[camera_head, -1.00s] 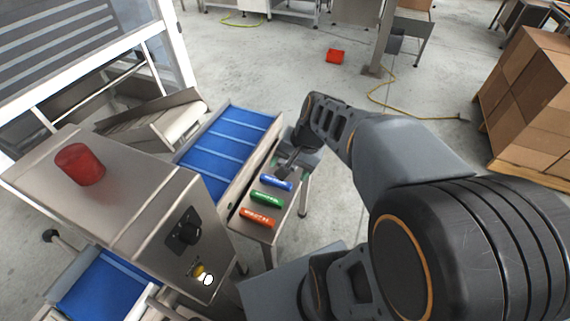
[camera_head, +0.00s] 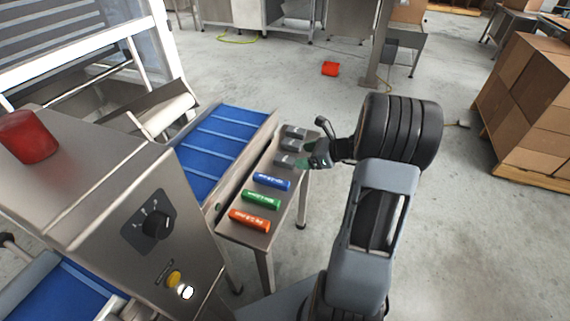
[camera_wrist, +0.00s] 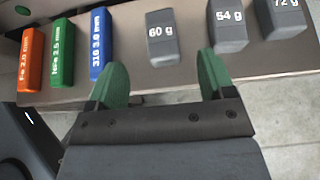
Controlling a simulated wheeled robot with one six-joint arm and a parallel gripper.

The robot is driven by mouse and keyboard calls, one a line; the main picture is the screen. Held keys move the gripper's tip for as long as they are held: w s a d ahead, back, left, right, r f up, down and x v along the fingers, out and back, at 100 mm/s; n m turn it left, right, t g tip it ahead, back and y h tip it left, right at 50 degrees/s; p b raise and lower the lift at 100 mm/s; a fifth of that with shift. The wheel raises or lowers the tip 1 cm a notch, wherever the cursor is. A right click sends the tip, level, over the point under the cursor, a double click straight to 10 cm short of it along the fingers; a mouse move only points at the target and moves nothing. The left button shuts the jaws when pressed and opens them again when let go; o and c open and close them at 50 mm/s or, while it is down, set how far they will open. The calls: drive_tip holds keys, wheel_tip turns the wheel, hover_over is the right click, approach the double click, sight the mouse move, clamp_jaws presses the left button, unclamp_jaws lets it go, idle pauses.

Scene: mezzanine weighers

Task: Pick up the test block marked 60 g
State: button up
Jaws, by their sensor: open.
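The grey test block marked 60 g (camera_wrist: 163,38) stands on a narrow metal shelf (camera_wrist: 190,82) in the wrist view. It lies beyond and between my fingertips, apart from them. My gripper (camera_wrist: 162,82) is open and empty, with green fingers. To the right are the grey blocks marked 54 g (camera_wrist: 229,28) and 72 g (camera_wrist: 285,18). In the head view my gripper (camera_head: 312,155) is at the shelf's right edge, beside the row of grey blocks (camera_head: 291,144); their marks are too small to read there.
Blue (camera_head: 272,182), green (camera_head: 262,200) and orange (camera_head: 250,220) labelled bars lie on the near half of the shelf. A blue conveyor (camera_head: 215,150) runs along its left side. A metal cabinet with a dial (camera_head: 110,190) stands at left.

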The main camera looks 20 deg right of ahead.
sight(285, 158)
drive_tip(key=shift+b+x, duration=0.75)
drive_tip(key=shift+x, duration=3.05)
drive_tip(key=shift+d, duration=0.1)
drive_tip(key=c, duration=1)
